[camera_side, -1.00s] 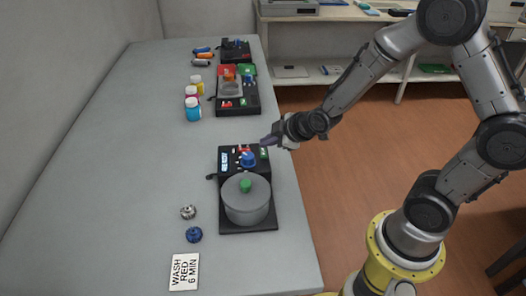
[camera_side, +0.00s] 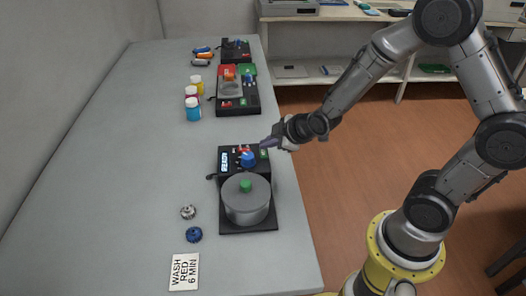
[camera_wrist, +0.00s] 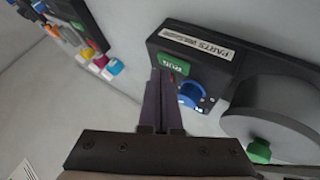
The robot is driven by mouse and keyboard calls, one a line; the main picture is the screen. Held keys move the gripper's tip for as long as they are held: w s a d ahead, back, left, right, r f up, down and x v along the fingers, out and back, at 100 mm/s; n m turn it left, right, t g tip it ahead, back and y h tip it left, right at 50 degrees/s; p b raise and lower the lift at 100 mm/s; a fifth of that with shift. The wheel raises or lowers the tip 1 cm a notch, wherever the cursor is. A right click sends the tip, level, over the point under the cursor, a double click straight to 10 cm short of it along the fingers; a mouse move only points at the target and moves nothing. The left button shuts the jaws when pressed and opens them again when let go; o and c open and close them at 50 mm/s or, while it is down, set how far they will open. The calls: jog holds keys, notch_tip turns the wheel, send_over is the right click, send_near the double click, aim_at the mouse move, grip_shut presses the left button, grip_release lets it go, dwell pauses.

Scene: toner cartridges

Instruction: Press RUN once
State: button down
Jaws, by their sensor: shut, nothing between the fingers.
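The parts washer (camera_side: 236,149) is a black box with a lit display (camera_side: 225,162), a blue knob (camera_side: 248,159) and a green RUN button (camera_side: 264,154). In the wrist view the RUN button (camera_wrist: 174,63) lies just beyond my fingertips, with the blue knob (camera_wrist: 192,95) to their right. My gripper (camera_side: 265,145) is shut and empty, with its tips at the box's far right corner, by RUN. The gripper also shows in the wrist view (camera_wrist: 160,76). I cannot tell whether the tips touch the button.
A grey lidded pot (camera_side: 246,203) with a green lid knob stands in front of the box. A card (camera_side: 184,271) reads "WASH RED 6 MIN". Two small parts (camera_side: 194,234) lie nearby. Bottles (camera_side: 192,108) and another black station (camera_side: 238,100) stand farther back. The table's left side is clear.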

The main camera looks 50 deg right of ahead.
aim_at(267, 155)
jog(key=shift+f, duration=0.6)
dwell(0.7)
jog(key=shift+r, duration=0.15)
dwell(0.3)
jog(key=shift+r, duration=0.7)
jog(key=shift+r, duration=0.15)
jog(key=shift+r, duration=2.4)
